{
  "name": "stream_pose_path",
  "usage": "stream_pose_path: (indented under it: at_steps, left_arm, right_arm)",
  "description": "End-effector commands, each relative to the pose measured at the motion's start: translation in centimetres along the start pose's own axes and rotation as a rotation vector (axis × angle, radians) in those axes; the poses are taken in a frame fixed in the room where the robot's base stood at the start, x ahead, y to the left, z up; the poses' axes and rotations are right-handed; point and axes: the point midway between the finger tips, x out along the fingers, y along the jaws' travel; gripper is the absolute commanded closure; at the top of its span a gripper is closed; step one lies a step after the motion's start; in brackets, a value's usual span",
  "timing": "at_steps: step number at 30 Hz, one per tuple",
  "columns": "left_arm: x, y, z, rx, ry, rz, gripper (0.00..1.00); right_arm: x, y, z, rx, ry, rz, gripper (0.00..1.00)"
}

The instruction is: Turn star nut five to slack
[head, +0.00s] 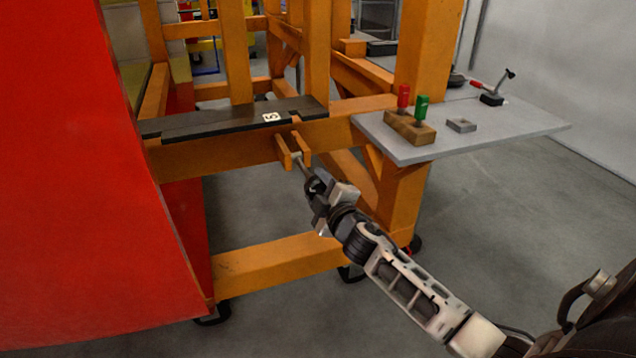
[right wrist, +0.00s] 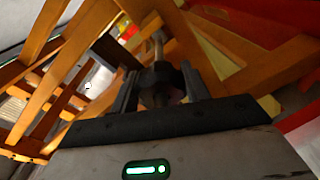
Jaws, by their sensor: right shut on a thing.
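Star nut five (right wrist: 162,84) is a dark knob on a metal rod between my fingers in the right wrist view. In the head view the rod (head: 303,167) runs from an orange forked bracket (head: 293,150) down to my right gripper (head: 319,187). The bracket is below the dark plate (head: 215,124) with the white label 5 (head: 271,117). My right gripper, also in the right wrist view (right wrist: 160,85), is shut on the star nut, with a finger on each side. The fingers partly hide the nut. My left gripper is not in view.
A red panel (head: 70,190) fills the left side. Orange beams (head: 280,265) frame the space around the nut. A grey shelf (head: 460,150) at the right holds a wooden block (head: 409,129) with red and green handles, a small grey block and a lever clamp (head: 491,98).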

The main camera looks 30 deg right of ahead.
Motion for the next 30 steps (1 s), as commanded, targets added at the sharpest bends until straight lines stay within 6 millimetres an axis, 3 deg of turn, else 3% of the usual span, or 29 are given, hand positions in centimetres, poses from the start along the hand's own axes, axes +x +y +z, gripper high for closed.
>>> stream_pose_path:
  at_steps: [15, 30]
  left_arm:
    - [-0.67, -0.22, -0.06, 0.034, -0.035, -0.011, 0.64]
    - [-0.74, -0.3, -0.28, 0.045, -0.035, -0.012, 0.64]
  right_arm:
    - [-0.02, 0.19, -0.11, -0.374, 0.002, -0.034, 0.77]
    - [-0.02, 0.07, -0.06, -0.466, 0.001, -0.042, 0.77]
